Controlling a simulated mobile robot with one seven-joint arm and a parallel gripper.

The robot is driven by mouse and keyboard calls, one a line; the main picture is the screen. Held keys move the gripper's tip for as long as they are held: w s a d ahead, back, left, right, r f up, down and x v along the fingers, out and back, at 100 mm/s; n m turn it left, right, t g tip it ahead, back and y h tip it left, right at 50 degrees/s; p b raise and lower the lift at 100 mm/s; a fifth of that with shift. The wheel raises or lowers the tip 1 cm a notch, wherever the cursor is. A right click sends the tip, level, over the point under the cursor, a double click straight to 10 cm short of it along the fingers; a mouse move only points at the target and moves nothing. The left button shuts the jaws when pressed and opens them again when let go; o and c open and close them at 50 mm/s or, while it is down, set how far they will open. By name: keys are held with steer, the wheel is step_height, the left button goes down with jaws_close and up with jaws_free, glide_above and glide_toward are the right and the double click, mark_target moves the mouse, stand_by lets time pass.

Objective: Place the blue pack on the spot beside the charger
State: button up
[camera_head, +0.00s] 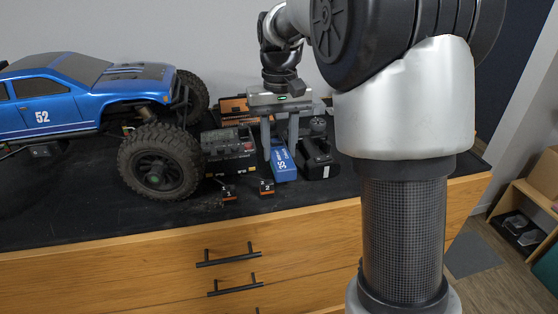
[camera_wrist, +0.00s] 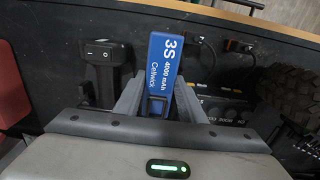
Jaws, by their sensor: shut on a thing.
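The blue pack (camera_head: 283,163) lies between the black charger (camera_head: 230,152) and a black switch-fitted device (camera_head: 318,157). My gripper (camera_head: 280,142) comes down from above and is shut on the pack's rear part. In the wrist view the pack (camera_wrist: 167,52) shows "3S 4000 mAh" lettering, and its near end sits between the fingers of my gripper (camera_wrist: 160,102). The charger (camera_wrist: 222,106) is to the right there, a little apart from the pack's front. I cannot tell whether the pack rests on the black mat or hangs just above it.
A blue crawler (camera_head: 60,95) with big tyres stands left of the charger. Small tags numbered 1 (camera_head: 229,192) and 2 (camera_head: 266,187) stand near the front edge. The black device (camera_wrist: 104,65) is close on the pack's left in the wrist view. An orange-and-black case (camera_head: 235,108) is behind.

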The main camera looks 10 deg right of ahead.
mark_target(280, 152)
steer(key=shift+f, duration=1.65)
steer(key=shift+f, duration=0.2)
steer(key=o, duration=1.3)
